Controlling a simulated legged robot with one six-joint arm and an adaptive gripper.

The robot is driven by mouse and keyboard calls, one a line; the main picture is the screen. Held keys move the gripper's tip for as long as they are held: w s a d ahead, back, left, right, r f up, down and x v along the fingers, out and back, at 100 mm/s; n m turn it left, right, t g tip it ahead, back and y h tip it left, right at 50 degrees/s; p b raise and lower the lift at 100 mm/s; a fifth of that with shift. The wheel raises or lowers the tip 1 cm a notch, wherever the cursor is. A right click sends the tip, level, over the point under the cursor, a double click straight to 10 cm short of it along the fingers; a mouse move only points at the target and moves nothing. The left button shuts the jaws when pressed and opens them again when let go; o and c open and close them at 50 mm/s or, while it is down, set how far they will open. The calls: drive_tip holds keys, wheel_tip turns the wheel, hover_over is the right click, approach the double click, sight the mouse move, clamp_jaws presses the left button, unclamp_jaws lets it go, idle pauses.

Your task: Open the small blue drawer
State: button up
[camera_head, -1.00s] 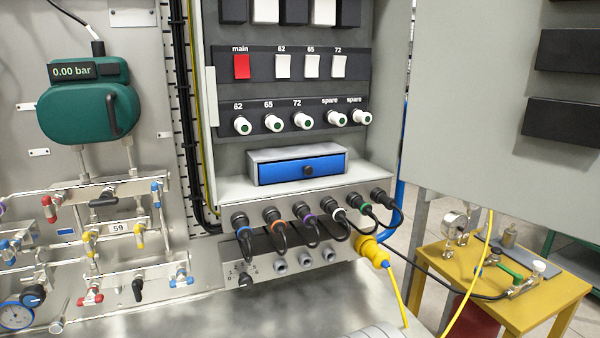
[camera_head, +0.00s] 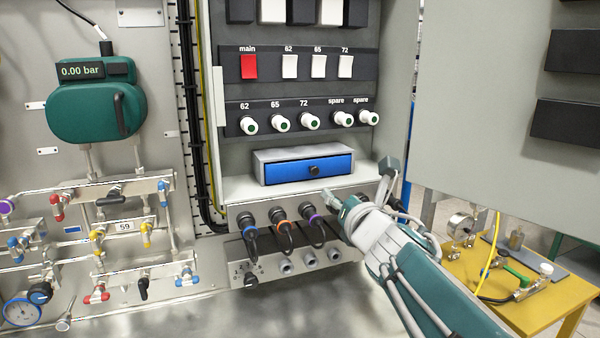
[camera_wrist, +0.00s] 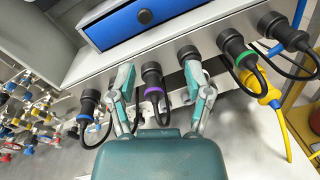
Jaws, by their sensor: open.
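The small blue drawer (camera_head: 309,170) is shut in its grey housing (camera_head: 262,160) on the cabinet shelf. A round dark knob (camera_head: 314,170) sits at the middle of its front. In the wrist view the blue drawer (camera_wrist: 117,27) and its knob (camera_wrist: 145,16) are at the top, beyond my fingers. My gripper (camera_head: 358,180) is to the right of the drawer and lower, in front of the shelf edge, apart from the knob. In the wrist view my gripper (camera_wrist: 158,78) has its two fingers spread, with a purple-ringed plug (camera_wrist: 152,75) seen between them.
Several black plugs with cables (camera_head: 283,232) hang under the shelf, close to my fingers. An open cabinet door (camera_head: 480,110) stands at right. A yellow table (camera_head: 545,305) is below it. Valves and pipes (camera_head: 120,225) fill the left panel.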

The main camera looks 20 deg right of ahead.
sight(315, 172)
drive_tip(key=w+n, duration=0.1)
drive_tip(key=w, duration=0.3)
drive_tip(key=w+n+y, duration=0.1)
drive_tip(key=w+n, duration=0.1)
drive_tip(key=w, duration=0.2)
drive_tip(key=w+r+n, duration=0.1)
drive_tip(key=w+n, duration=0.1)
drive_tip(key=w, duration=0.2)
drive_tip(key=shift+a+t+y, duration=0.15)
drive_tip(key=shift+t+y, duration=0.15)
drive_tip(key=shift+y, duration=0.1)
drive_tip(key=shift+s, duration=0.1)
clamp_jaws()
